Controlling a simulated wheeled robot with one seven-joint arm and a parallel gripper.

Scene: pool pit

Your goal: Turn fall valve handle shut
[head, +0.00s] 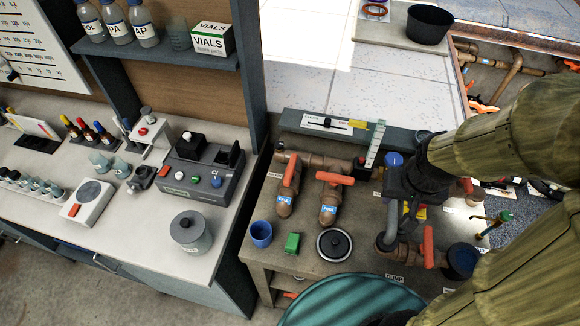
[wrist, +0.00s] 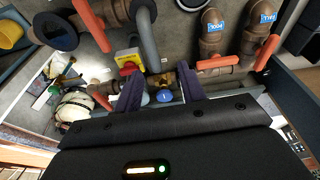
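The fall valve is the leftmost of two copper valves, with a blue label that I read as FALL. Its orange handle (head: 291,170) points along its pipe in the head view; in the wrist view the handle (wrist: 267,52) is at the upper right. Beside it, the pool valve's orange handle (head: 335,179) lies across its pipe. My gripper (head: 402,195) is to the right of both valves, apart from them. In the wrist view my gripper's fingers (wrist: 161,84) are spread, with a brass fitting and blue cap (wrist: 164,96) showing between them; contact cannot be told.
More orange handles (head: 428,246) and grey piping stand close around my gripper. A blue cup (head: 261,234), a green block (head: 292,243) and a round black-lidded item (head: 334,244) sit in front of the valves. A bench (head: 130,215) with lab items is at left.

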